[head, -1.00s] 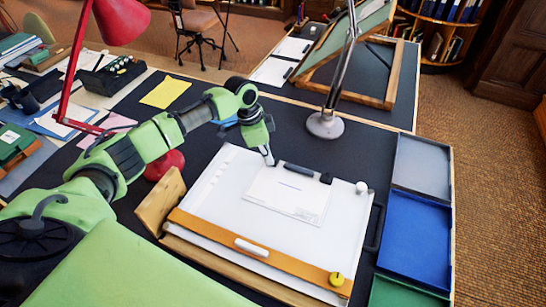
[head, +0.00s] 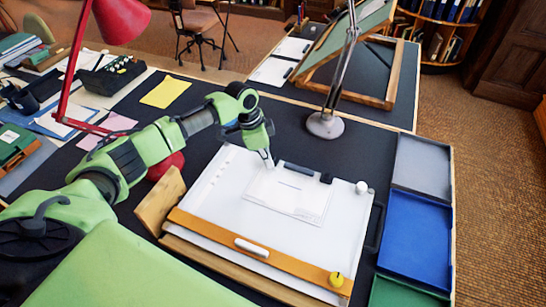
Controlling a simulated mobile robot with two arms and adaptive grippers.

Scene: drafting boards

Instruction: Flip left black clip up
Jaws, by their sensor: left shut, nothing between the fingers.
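A white drawing board (head: 225,195) lies tilted on the dark desk, with a white sheet of paper (head: 300,203) on its upper part. The black clip on the right (head: 326,178) sits at the bar's right end. The left black clip cannot be made out; my gripper covers the spot left of the bar. My left gripper (head: 268,162) is shut and empty, pointing down at the sheet's upper left corner. Whether it touches anything is unclear. My right gripper is out of view.
An orange straightedge (head: 215,228) with a yellow knob (head: 336,279) crosses the board's lower part. A lamp base (head: 325,126) stands behind the board. Grey, blue and green trays (head: 414,228) line the right side. A red lamp (head: 122,20) rises at left.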

